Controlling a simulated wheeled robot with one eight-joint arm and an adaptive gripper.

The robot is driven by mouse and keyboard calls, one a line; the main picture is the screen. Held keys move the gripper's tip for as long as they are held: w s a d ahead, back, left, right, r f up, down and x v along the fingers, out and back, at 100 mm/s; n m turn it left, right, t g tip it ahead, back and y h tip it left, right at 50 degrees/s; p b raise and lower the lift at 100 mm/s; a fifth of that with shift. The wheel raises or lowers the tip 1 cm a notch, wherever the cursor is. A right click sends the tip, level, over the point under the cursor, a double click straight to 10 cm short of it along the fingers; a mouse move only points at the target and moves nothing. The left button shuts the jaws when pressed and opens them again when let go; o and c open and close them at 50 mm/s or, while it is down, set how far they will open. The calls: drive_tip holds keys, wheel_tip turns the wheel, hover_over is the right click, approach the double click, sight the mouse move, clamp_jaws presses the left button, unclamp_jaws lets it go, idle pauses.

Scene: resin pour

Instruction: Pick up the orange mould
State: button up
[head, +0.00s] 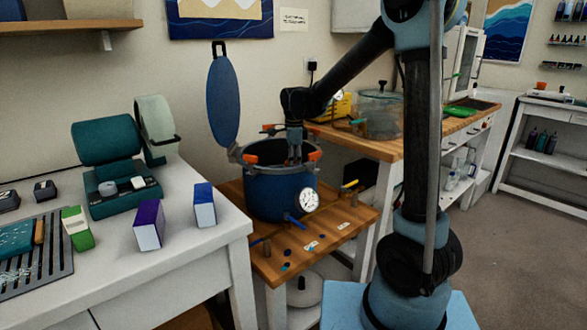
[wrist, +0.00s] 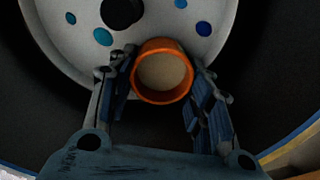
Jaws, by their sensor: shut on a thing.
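The orange mould (wrist: 139,85) shows in the wrist view as a round orange cup with pale cream contents. It is inside the blue pressure pot (head: 268,192), over a light round plate (wrist: 60,40) with blue and teal spots. My gripper (wrist: 163,90) has one finger on each side of the mould and is shut on it. In the head view my gripper (head: 295,155) reaches down into the open pot, and the mould is hidden by the pot wall. I cannot tell whether the mould touches the plate.
The pot's blue lid (head: 223,100) stands open and upright behind it. Orange clamps (head: 314,156) sit on the rim, and a gauge (head: 308,200) is on its front. The pot stands on a wooden stand (head: 345,220). A white table (head: 185,250) with boxes is left.

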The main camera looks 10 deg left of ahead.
wheel_tip(320, 180, up, 18)
drive_tip(key=shift+s+f, duration=0.15)
drive_tip(key=shift+f, duration=0.05)
